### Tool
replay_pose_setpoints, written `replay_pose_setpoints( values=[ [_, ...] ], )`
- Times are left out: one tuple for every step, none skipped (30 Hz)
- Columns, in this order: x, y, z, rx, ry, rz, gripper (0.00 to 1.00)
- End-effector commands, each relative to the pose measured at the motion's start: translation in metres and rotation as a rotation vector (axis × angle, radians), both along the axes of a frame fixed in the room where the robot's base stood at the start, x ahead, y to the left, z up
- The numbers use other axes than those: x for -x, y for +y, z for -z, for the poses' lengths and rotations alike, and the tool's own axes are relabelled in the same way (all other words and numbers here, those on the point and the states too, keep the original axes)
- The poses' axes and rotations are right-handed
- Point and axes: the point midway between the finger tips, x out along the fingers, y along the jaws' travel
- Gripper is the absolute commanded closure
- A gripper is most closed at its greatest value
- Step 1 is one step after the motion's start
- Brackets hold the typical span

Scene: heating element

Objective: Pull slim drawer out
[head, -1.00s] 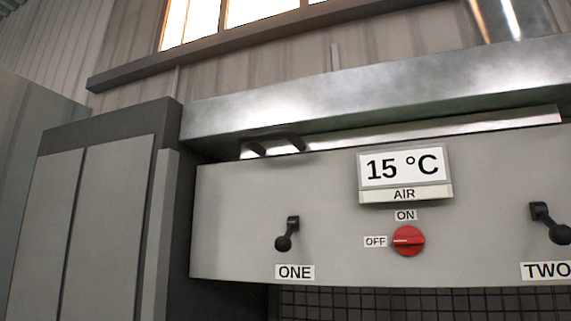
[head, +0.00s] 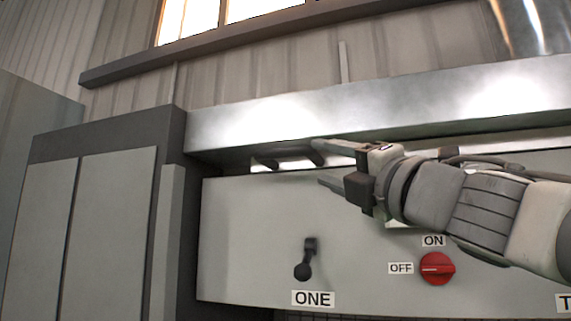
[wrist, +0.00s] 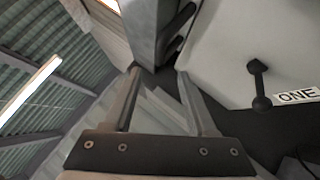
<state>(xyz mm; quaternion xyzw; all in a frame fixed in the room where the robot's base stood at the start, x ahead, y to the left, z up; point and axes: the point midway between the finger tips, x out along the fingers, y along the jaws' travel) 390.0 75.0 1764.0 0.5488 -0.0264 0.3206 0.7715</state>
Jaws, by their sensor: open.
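The slim drawer shows as a thin pale strip (head: 508,142) under the metal ledge, above the grey control panel. Its dark bar handle (head: 283,161) is near its left end; what looks like this handle is also at the top of the wrist view (wrist: 178,28). My gripper (head: 319,163) is open, its fingers pointing left, one above the other, at the handle's right end. In the head view the upper fingertip overlaps that end; contact cannot be told. Nothing shows between the fingers in the wrist view (wrist: 159,74). My arm hides much of the strip and the temperature display.
The metal ledge (head: 300,115) juts above the drawer. The panel (head: 235,235) has a black lever (head: 305,262) labelled ONE and a red knob (head: 437,269) at OFF. Tall grey cabinets (head: 110,220) stand left. The space before the panel's left part is free.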

Motion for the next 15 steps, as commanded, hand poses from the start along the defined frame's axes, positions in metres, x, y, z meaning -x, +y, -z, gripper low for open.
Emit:
replay_pose_setpoints(
  values=[
    [-0.009, 0.006, -0.004, 0.001, 0.003, -0.001, 0.43],
    [-0.013, 0.008, -0.007, 0.0, 0.002, -0.002, 0.43],
    [-0.019, 0.012, -0.009, 0.0, 0.003, -0.002, 0.43],
    [-0.023, 0.014, -0.012, 0.0, 0.003, -0.001, 0.43],
    [-0.028, 0.016, -0.014, -0.001, 0.004, 0.0, 0.43],
    [-0.034, 0.02, -0.017, -0.001, 0.003, 0.0, 0.43],
    [-0.038, 0.022, -0.019, -0.001, 0.004, 0.0, 0.43],
    [-0.043, 0.025, -0.021, -0.001, 0.003, 0.0, 0.43],
    [-0.049, 0.028, -0.025, -0.001, 0.003, 0.0, 0.43],
    [-0.053, 0.031, -0.027, -0.002, 0.003, 0.0, 0.43],
    [-0.057, 0.034, -0.029, -0.002, 0.003, 0.0, 0.43],
    [-0.063, 0.037, -0.031, -0.002, 0.003, 0.0, 0.43],
    [-0.067, 0.039, -0.034, -0.001, 0.003, 0.0, 0.43],
    [-0.071, 0.042, -0.036, -0.001, 0.003, 0.0, 0.43],
    [-0.076, 0.045, -0.039, 0.0, 0.003, -0.001, 0.43]
  ],
)
